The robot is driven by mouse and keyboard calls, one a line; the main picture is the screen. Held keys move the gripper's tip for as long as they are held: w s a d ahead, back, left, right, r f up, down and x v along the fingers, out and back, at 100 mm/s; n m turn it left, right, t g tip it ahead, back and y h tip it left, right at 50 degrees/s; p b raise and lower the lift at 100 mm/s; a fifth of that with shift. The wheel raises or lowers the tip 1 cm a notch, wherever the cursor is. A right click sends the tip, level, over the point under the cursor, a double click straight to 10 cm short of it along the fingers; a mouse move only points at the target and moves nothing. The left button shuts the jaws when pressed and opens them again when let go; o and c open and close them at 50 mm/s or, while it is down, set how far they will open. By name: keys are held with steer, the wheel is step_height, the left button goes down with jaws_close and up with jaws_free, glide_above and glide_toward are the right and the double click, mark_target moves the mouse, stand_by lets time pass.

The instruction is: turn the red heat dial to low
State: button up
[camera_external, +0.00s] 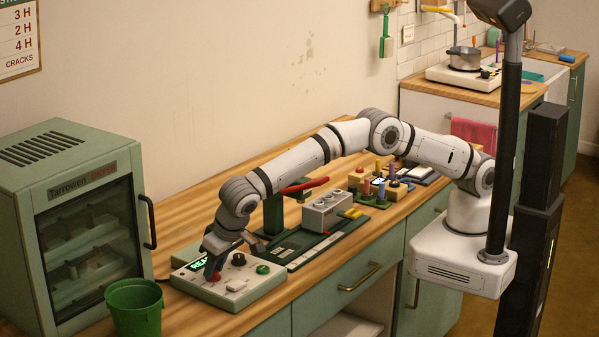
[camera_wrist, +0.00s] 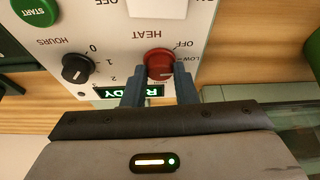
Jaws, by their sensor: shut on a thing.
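The red heat dial (camera_wrist: 158,62) sits on the white control panel (camera_wrist: 115,25), which shows upside down in the wrist view. HEAT, OFF and LOW are printed around it, with a further label partly hidden near my right finger. A pale mark shows near the dial's lower edge; its exact setting is hard to read. My gripper (camera_wrist: 160,78) is shut on the dial, with one blue-grey finger on each side. In the external view, my gripper (camera_external: 212,265) reaches down onto the panel, and the red dial (camera_external: 216,278) shows at its tips.
A black hours dial (camera_wrist: 76,68) and a green start button (camera_wrist: 36,10) are on the same panel. A lit display (camera_wrist: 157,91) is partly behind my fingers. A green bucket (camera_external: 134,307) and a glass-fronted cabinet (camera_external: 85,220) stand left of the panel.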

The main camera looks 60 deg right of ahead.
steer(key=shift+m, duration=0.4)
steer(key=o, duration=1)
steer(key=v, duration=0.7)
steer(key=shift+s+a+r+b, duration=0.15)
steer(key=shift+r+b, duration=0.25)
